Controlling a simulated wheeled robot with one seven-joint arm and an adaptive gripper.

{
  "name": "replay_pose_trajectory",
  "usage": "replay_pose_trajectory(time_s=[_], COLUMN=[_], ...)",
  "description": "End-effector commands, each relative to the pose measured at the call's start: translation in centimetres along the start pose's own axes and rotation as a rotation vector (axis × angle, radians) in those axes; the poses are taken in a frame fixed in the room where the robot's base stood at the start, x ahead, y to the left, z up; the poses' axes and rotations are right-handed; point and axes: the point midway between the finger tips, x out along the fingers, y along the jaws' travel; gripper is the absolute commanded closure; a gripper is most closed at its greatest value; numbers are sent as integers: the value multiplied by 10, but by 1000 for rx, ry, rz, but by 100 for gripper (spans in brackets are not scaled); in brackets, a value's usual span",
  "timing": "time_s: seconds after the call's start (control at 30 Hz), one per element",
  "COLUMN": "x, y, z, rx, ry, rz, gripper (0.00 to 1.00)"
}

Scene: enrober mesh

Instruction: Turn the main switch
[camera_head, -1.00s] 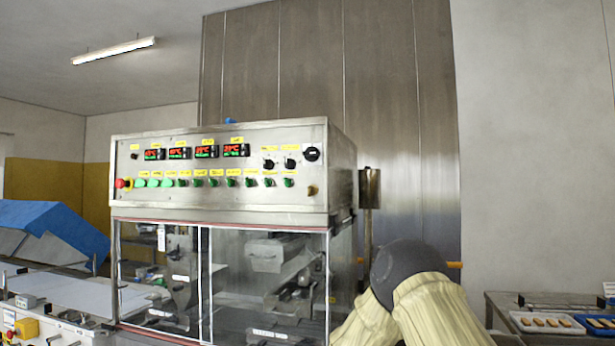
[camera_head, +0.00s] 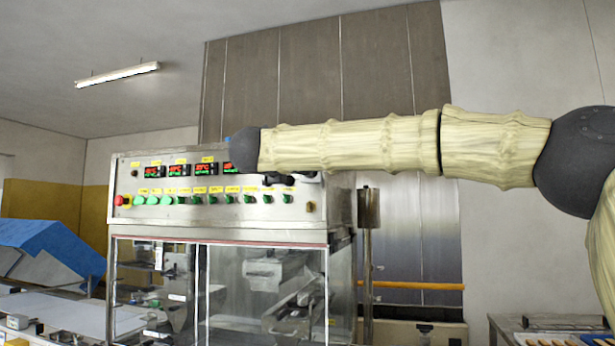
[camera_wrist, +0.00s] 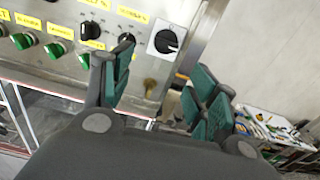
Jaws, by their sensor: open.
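The main switch (camera_wrist: 165,42), a black round knob on a pale square plate, is at the upper right of the control panel in the wrist view. My gripper (camera_wrist: 163,60) is open, its green-padded fingers spread to either side below the switch in the picture. Nothing is between the fingers. The gap between fingertips and switch cannot be measured here. In the head view my arm covers the panel's upper right, so the switch and most of my gripper are hidden.
Two smaller black knobs (camera_wrist: 91,31) and a row of green buttons (camera_wrist: 56,50) sit left of the switch. The steel cabinet (camera_head: 190,228) has displays and a red emergency button (camera_head: 118,200). A vertical post (camera_head: 368,240) stands right of it.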

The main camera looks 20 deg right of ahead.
Motion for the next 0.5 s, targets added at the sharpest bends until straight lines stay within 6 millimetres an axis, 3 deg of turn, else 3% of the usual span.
replay_pose_trajectory(time_s=[0.17, 0.5], x=[0, 49], y=[-10, -9], z=[16, 16], rx=[55, 52], ry=[5, 4], rz=[-7, -7], gripper=[41, 41])
